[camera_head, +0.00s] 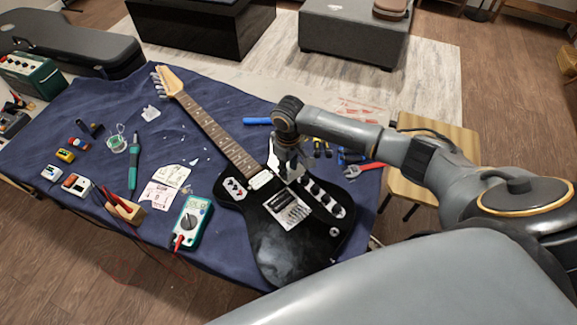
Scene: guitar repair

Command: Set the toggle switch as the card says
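The black electric guitar (290,250) lies on the blue cloth (60,135), its neck pointing to the far left. My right gripper (289,171) points down over the upper part of the guitar body, close to the pickguard. Its fingertips are small and dark here, and I cannot tell whether they are apart. My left gripper is not in view.
A teal multimeter (193,222) with red leads lies left of the guitar body. A soldering iron (134,163), small boxes (76,184) and a wooden block (125,211) lie farther left. Red-handled pliers (362,169) and a stool (432,150) are at right.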

